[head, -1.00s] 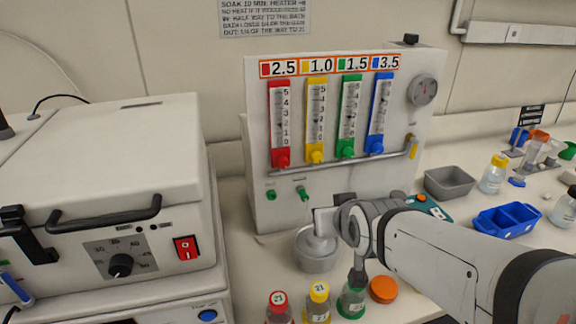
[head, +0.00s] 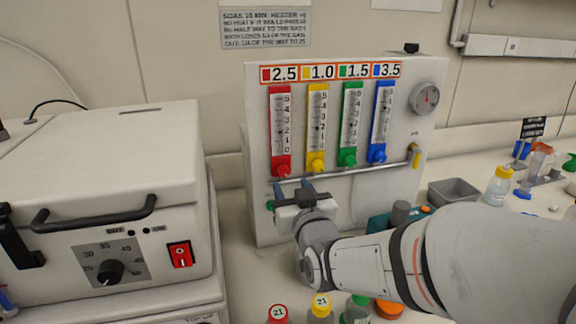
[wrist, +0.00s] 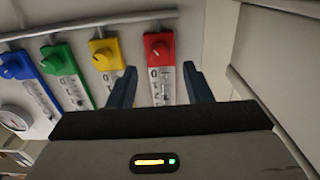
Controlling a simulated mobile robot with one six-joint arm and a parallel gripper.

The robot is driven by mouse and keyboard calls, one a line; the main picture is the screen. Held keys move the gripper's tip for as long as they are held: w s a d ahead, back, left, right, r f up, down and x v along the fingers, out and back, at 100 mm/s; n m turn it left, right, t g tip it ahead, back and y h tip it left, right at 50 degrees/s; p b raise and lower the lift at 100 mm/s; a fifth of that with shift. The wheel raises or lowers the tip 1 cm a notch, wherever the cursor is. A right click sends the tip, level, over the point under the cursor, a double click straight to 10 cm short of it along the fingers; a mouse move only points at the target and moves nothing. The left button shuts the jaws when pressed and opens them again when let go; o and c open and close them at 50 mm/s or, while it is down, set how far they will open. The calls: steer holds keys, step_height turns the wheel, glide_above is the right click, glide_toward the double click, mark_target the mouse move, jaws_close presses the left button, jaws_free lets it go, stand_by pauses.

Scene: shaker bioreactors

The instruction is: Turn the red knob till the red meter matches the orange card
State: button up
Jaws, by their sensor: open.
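The red meter (head: 280,120) is the leftmost of the upright meters on the white panel, with numbers up to 5; its exact reading is too small to tell. The red knob (head: 283,169) sits at its foot and also shows in the wrist view (wrist: 158,47). The orange card (head: 330,72) above the meters shows 2.5 beside a red square. My gripper (head: 292,186) is open, its blue fingers just below the red knob in the head view. In the wrist view the open fingers (wrist: 161,84) lie either side of the red meter, apart from the knob.
The yellow knob (head: 315,165) is close to the right of the red one. A metal rail (head: 350,169) runs below the knobs. A white heater box (head: 110,190) stands left. Bottles with coloured caps (head: 320,303) stand in front, below my arm.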

mark_target(285, 174)
steer(key=shift+p+x, duration=0.3)
steer(key=shift+x, duration=2.4)
steer(key=shift+c, duration=0.4)
steer(key=c, duration=0.9)
